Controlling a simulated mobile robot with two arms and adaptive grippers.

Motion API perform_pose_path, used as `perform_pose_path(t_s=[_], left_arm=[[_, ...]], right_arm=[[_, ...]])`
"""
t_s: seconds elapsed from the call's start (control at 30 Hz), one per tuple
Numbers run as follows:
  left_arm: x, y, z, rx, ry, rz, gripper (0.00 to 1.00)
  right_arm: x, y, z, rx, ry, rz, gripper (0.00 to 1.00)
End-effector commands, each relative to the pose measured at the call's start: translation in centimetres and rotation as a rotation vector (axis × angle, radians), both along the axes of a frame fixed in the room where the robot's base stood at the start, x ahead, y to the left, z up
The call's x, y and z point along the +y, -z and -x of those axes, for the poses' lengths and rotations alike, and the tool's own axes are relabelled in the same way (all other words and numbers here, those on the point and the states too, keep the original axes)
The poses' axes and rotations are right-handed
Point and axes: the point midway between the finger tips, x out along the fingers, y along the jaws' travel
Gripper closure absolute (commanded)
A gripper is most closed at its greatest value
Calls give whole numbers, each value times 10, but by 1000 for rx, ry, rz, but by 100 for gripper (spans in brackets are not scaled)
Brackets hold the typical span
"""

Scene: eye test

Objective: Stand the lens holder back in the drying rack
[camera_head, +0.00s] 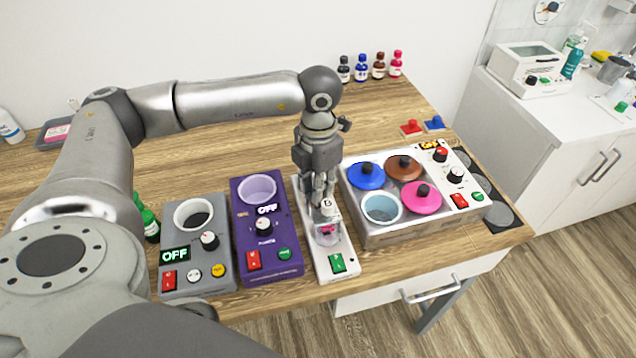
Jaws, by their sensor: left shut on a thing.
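My left gripper (320,203) reaches straight down over a narrow white device (341,245) with a green button. Its fingers are shut on a small clear thing (326,229) with pink in it, at the top of this device. The fingers hide part of it, and I cannot tell for sure whether it is the lens holder. I cannot tell whether it rests on the device or hangs just above it. I cannot make out a drying rack. My right gripper is not in view.
Left of the white device stand a purple device (281,232) and a grey device (207,240). A larger white unit (385,239) with coloured lids stands close on its right. Several small bottles (361,69) stand at the back.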

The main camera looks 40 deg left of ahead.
Motion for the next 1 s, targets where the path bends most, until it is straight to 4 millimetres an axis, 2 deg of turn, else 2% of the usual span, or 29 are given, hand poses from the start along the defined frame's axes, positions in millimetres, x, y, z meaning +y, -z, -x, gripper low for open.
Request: perform_pose_path(t_s=[0.07, 0.1, 0.3, 0.5, 0.63, 1.0], left_arm=[[0, 2, 0, 0, 0, 0, 100], [0, 1, 0, 0, 0, 0, 81], [0, 1, 0, 0, 0, 0, 57], [0, 1, 0, 0, 0, 0, 57], [0, 1, 0, 0, 0, 0, 43], [0, -1, 0, 0, 0, 0, 43]], right_arm=[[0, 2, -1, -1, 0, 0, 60], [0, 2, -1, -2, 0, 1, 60], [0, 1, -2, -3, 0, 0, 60], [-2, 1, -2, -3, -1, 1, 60], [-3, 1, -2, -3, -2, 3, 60], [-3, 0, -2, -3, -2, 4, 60]])
